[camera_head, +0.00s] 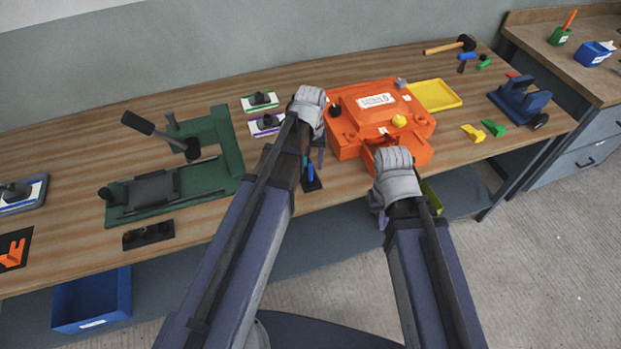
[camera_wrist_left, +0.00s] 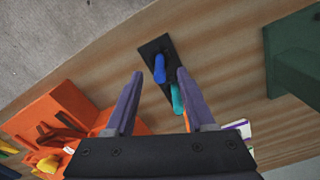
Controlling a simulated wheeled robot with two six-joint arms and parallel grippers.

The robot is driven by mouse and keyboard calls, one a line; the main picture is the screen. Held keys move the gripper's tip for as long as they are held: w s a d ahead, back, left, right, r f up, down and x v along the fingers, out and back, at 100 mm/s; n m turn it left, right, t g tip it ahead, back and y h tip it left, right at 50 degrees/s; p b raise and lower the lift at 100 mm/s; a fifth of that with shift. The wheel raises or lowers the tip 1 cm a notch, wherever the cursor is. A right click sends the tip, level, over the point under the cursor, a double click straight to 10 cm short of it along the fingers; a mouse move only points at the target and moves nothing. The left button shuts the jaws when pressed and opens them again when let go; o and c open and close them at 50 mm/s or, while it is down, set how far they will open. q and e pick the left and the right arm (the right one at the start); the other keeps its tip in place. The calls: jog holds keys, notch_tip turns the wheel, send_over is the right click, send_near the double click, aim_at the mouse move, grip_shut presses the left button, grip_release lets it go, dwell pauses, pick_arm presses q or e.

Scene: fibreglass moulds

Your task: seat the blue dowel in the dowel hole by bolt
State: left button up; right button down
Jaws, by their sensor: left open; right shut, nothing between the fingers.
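The blue dowel (camera_wrist_left: 159,68) stands in a small black holder (camera_wrist_left: 150,46) beside a teal dowel (camera_wrist_left: 177,98). The blue dowel also shows in the head view (camera_head: 310,172), partly hidden by my left arm. My left gripper (camera_wrist_left: 160,76) is open, with its fingers on either side of the blue dowel in the picture; I cannot tell whether they touch it. The orange mould (camera_head: 345,147) is right of the holder in the head view. The dowel hole cannot be made out. My right gripper (camera_head: 384,218) is at the mould's front edge, its fingers mostly hidden; it is shut and empty.
A green fixture (camera_head: 222,150) with a lever stands left of the holder. A yellow tray (camera_head: 435,95) lies behind the mould, and a blue fixture (camera_head: 522,100) stands at right. Wood is bare at the front between the holder and the green fixture.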

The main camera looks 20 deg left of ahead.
pick_arm(q)
notch_tip(320, 180, down, 2)
jog(key=shift+b, duration=0.5)
jog(key=shift+r, duration=0.1)
jog(key=shift+c, duration=0.2)
grip_shut()
